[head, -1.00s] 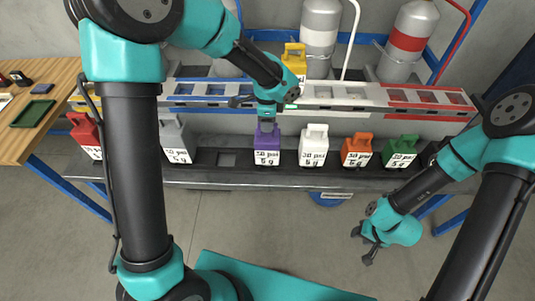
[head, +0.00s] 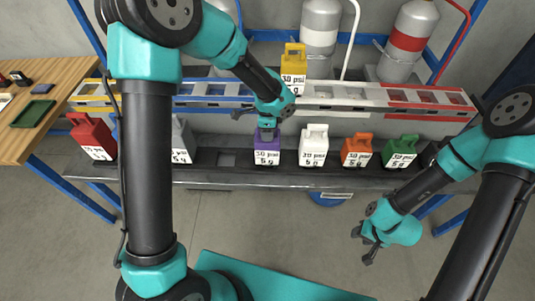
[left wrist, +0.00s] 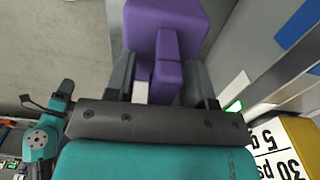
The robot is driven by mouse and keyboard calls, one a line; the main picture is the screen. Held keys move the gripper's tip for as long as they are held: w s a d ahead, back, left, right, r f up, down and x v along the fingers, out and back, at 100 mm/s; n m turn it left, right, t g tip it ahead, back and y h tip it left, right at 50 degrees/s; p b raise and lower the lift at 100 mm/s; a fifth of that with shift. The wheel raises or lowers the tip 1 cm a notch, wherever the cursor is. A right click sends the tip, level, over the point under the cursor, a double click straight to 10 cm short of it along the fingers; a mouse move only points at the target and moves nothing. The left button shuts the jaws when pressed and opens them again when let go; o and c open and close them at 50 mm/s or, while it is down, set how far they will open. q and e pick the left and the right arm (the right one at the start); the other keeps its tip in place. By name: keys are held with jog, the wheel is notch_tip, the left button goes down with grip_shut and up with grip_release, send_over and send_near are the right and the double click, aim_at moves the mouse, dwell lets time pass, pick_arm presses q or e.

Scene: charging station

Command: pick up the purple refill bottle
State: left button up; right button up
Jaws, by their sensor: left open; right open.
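The purple refill bottle (head: 267,150) stands upright in the row on the dark shelf, with a white label reading 5 g. My left gripper (head: 267,127) is directly above it, pointing down at its handle. In the left wrist view the purple bottle (left wrist: 166,35) fills the top middle, and its handle lies between the two open fingers of my left gripper (left wrist: 166,85). The gripper hides the top of the bottle in the head view. My right gripper (head: 366,245) is open and empty, low at the right, far from the bottle.
A white bottle (head: 314,147) stands close to the right, then orange (head: 356,150) and green (head: 401,152) ones. A grey bottle (head: 181,143) and a red bottle (head: 93,138) are left. A yellow bottle (head: 293,68) sits on the rail (head: 340,92) behind. A wooden table (head: 45,110) is far left.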

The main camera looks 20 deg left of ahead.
pick_arm(q)
grip_shut()
dwell(0.4)
dwell(1.0)
